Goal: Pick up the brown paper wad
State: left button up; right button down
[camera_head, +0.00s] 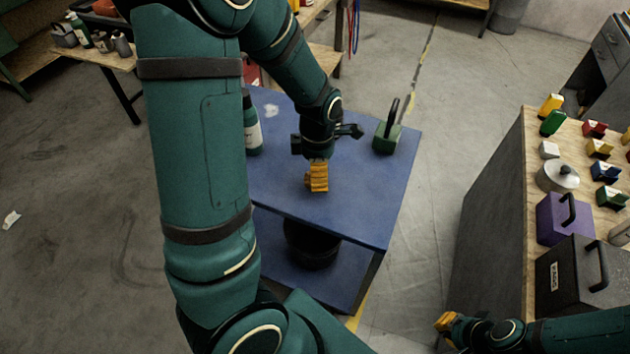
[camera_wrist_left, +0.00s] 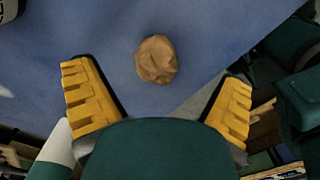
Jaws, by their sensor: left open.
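The brown paper wad (camera_wrist_left: 157,60) is a crumpled, roundish lump on a blue surface in the left wrist view. My left gripper (camera_wrist_left: 158,82) is open, its yellow fingers on either side, with the wad ahead of the gap and not held. In the head view my left gripper (camera_head: 317,178) points down over the blue table (camera_head: 350,215), and I cannot make out the wad there. My right gripper (camera_head: 446,322) is low at the right, beside the grey cabinet, small and partly cut off from clear view; its jaws cannot be judged.
On the blue table stand a dark bottle (camera_head: 252,125) at the left and a green block with a handle (camera_head: 386,138) at the back right. A whitish crumpled thing (camera_head: 271,110) lies at the back. A workbench (camera_head: 532,180) with several items is at the right.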

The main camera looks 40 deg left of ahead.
pick_arm(q)
notch_tip(320, 180, down, 4)
jog(key=shift+a+f+b, duration=0.1)
jog(key=shift+f+b, duration=0.1)
jog(key=shift+b, duration=0.5)
jog(key=shift+r, duration=0.1)
jog(key=c, duration=1.3)
